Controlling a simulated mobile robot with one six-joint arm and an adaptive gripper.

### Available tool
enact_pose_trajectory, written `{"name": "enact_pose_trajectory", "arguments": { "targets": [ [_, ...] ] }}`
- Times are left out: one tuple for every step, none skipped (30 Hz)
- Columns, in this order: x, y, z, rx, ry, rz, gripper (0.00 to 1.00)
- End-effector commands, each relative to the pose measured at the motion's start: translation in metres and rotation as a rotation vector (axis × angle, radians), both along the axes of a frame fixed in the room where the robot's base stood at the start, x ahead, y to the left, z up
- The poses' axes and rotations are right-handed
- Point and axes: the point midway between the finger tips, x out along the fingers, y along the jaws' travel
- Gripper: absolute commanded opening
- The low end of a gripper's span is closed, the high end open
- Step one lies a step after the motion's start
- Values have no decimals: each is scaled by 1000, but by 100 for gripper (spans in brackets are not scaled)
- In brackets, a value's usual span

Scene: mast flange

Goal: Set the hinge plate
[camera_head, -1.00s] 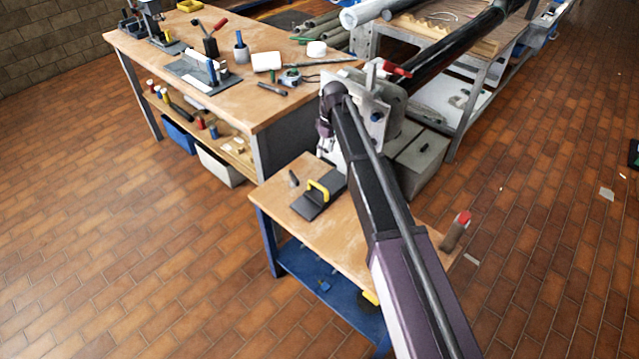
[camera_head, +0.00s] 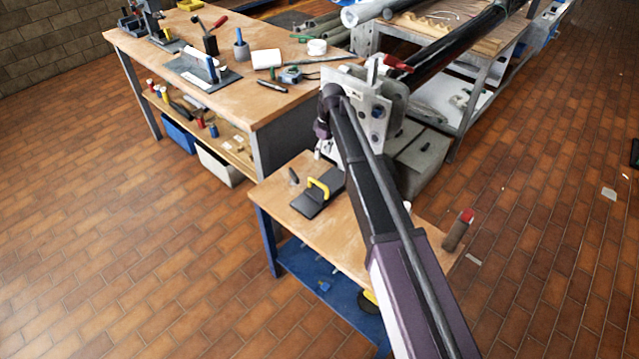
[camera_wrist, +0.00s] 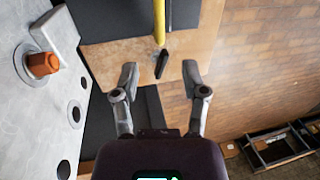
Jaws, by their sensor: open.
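The hinge plate seems to be the dark flat plate with a yellow handle (camera_head: 318,197), lying on the small wooden table. In the wrist view its yellow handle (camera_wrist: 159,20) and dark surface show at the top, cut by the frame edge. The grey mast flange (camera_head: 352,98) stands upright behind my arm. In the wrist view the flange face (camera_wrist: 35,110) fills the left side, with several holes and an orange-brown stud (camera_wrist: 42,65). My gripper (camera_wrist: 160,74) is open and empty beside the flange, its fingers apart. In the head view my wrist partly hides the flange.
A small black object (camera_wrist: 161,64) lies on the small table (camera_head: 283,181), seen between my fingers. A red-topped cylinder (camera_head: 459,228) is at the table's right corner. A large workbench (camera_head: 255,100) with tools stands behind. The brick-tiled floor at left is clear.

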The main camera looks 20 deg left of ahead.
Motion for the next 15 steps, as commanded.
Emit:
{"name": "enact_pose_trajectory", "arguments": {
  "targets": [
    [-1,0,-8,0,0,0,57],
    [-1,0,-10,0,0,0,57],
    [-2,1,-13,0,0,0,57],
    [-2,1,-16,0,0,0,57],
    [-3,1,-18,0,0,0,57],
    [-3,1,-21,0,0,0,57],
    [-4,1,-23,0,0,0,57],
    [-4,1,-25,0,0,0,57],
    [-4,2,-28,0,0,0,57],
    [-5,2,-30,0,0,0,57],
    [-5,2,-33,0,0,0,57],
    [-6,2,-36,0,0,0,57],
    [-6,2,-38,0,0,0,57],
    [-7,2,-40,0,0,0,57],
    [-7,3,-43,0,0,0,57]
  ]
}}
